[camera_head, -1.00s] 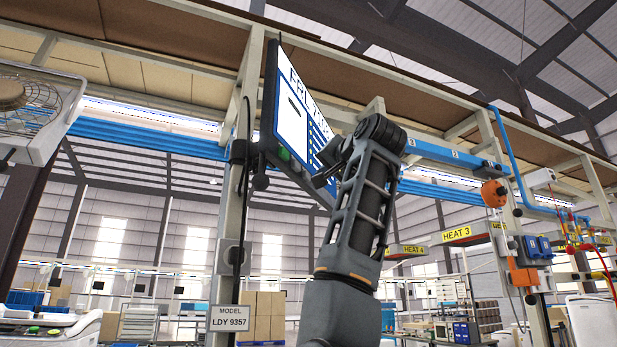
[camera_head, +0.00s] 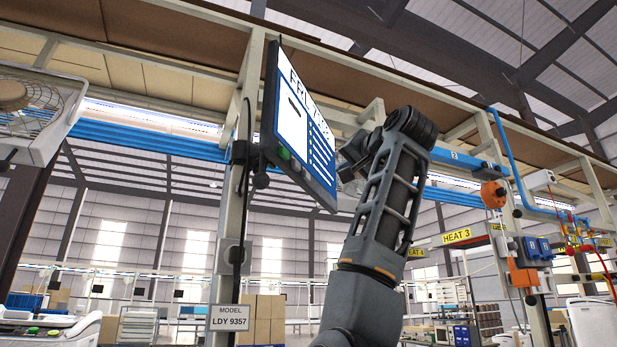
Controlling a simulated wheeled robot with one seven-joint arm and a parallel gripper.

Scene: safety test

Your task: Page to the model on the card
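The model card (camera_head: 229,317) hangs low on the post and reads "MODEL LDY 9357". Above it, a tilted monitor (camera_head: 293,125) is mounted on the post. Its screen shows a heading starting "FRL 7", partly cut off by the steep angle, a white picture area and a column of text lines. A green button (camera_head: 284,153) and a darker one beside it sit on the monitor's lower bezel. My arm rises right of the monitor. My gripper (camera_head: 352,158) is mostly hidden behind my wrist, near the monitor's right edge; its fingers cannot be made out.
A post (camera_head: 232,200) with a cable carries the monitor. A blue rail (camera_head: 465,160) runs behind my arm. An orange round device (camera_head: 493,194) and hoses hang at the right. A fan (camera_head: 30,110) is at the upper left. Open air lies below the monitor.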

